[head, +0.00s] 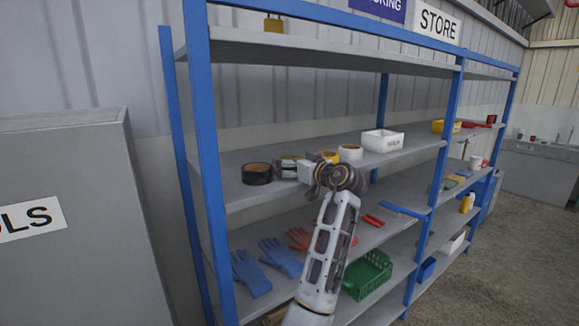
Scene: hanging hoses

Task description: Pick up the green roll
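No roll that is plainly green shows in the head view. On the middle shelf, a black roll (257,173) lies at the left. A dark and pale item (289,167) sits beside it, too small to make out. A yellow roll (350,152) stands further right, partly behind my arm. One arm of mine, which seems to be the right, rises from the bottom centre. Its dark wrist end is in front of the middle shelf near these rolls. Its fingers cannot be made out, and it hides part of the shelf. My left gripper is not in view.
Blue posts (206,150) frame the grey shelves. A white bin (383,140) stands right on the middle shelf. Blue gloves (250,273) and a green crate (367,275) are lower down. A grey cabinet (70,220) stands left. Open floor (510,265) lies right.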

